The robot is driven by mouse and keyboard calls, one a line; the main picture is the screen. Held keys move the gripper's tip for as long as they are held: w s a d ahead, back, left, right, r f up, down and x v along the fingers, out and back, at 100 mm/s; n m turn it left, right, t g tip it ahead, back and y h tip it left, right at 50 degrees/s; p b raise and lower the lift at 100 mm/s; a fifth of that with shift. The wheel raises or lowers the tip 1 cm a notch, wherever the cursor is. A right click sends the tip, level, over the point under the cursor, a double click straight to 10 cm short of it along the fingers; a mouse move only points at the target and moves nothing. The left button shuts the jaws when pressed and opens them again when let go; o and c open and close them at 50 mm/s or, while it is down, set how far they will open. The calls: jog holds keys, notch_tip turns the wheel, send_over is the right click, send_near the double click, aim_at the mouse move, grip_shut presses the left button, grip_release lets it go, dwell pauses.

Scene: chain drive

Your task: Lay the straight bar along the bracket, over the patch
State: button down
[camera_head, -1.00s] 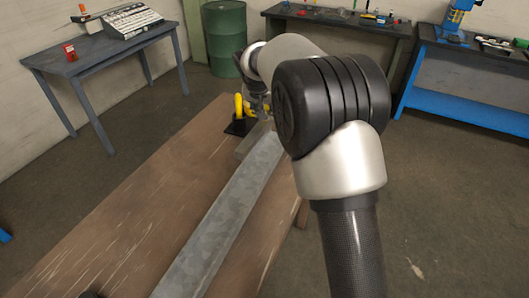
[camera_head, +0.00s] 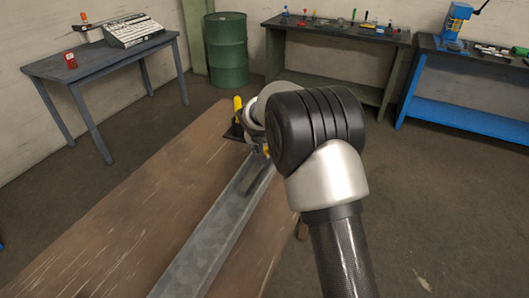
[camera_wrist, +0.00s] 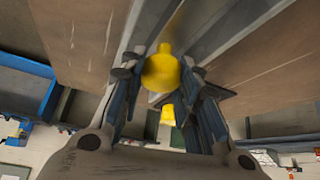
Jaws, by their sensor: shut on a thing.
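My gripper (camera_wrist: 162,78) is shut on the yellow round grip (camera_wrist: 162,72) of the straight bar; this yellow also shows in the head view (camera_head: 266,150). The bar (camera_head: 256,176) looks dark grey and short, in line with the bracket and over its far part; I cannot tell whether it touches. The bracket (camera_head: 208,245) is a long mottled grey metal strip on the brown bench. The patch is not clearly visible. My gripper is partly hidden behind my arm in the head view.
A black clamp with a yellow handle (camera_head: 238,104) stands at the bench's far end, close beyond my gripper. The brown bench top (camera_head: 130,215) is clear to the left. A green drum (camera_head: 226,50) and other tables stand beyond.

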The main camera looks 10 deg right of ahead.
jog(key=shift+w+f, duration=0.1)
jog(key=shift+f, duration=0.05)
jog(key=shift+f, duration=0.15)
jog(key=c, duration=1.5)
grip_release()
jog(key=shift+f, duration=0.15)
